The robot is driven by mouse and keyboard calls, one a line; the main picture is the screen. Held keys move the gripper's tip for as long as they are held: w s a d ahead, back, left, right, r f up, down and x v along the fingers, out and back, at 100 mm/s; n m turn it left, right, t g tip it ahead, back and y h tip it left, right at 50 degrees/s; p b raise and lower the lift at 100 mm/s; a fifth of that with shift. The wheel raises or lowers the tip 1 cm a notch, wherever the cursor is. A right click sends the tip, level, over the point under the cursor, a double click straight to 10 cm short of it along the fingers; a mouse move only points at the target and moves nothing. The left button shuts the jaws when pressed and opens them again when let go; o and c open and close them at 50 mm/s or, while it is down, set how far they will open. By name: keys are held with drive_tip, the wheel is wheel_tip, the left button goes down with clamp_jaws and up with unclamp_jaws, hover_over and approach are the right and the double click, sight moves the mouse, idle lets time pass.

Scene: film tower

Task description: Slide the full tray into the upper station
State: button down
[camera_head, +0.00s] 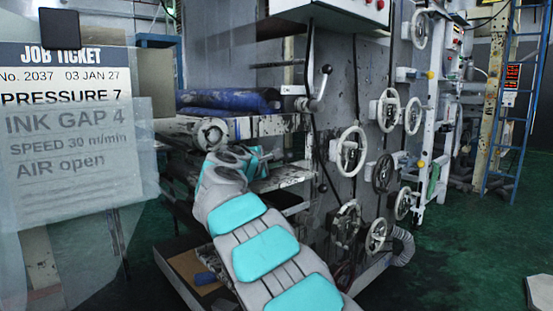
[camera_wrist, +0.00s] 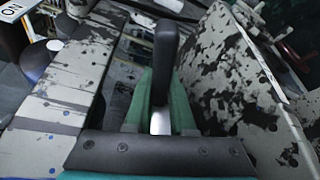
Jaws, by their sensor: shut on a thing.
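My gripper (camera_wrist: 160,112) is shut on an upright black handle (camera_wrist: 165,50), with green fingers on both sides of it. In the head view, my grey and teal arm reaches up to the ink-stained left part of the machine, and the gripper is mostly hidden by my own wrist. I cannot tell from these frames whether the handle belongs to the tray. No full tray shows clearly. Ink-spattered ledges and shelves (camera_head: 285,180) lie just beyond and below the gripper. I cannot tell which level is the upper station.
Ink-spattered panels stand close on the left (camera_wrist: 55,95) and right (camera_wrist: 235,75) of my gripper. Handwheels (camera_head: 350,150) and a crank (camera_head: 320,88) stick out of the machine. Blue rolls (camera_head: 230,100) lie above. A job ticket (camera_head: 68,120) hangs at left. Green floor is open at right.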

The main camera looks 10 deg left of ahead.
idle(0.3)
drive_tip(key=c, duration=0.7)
unclamp_jaws()
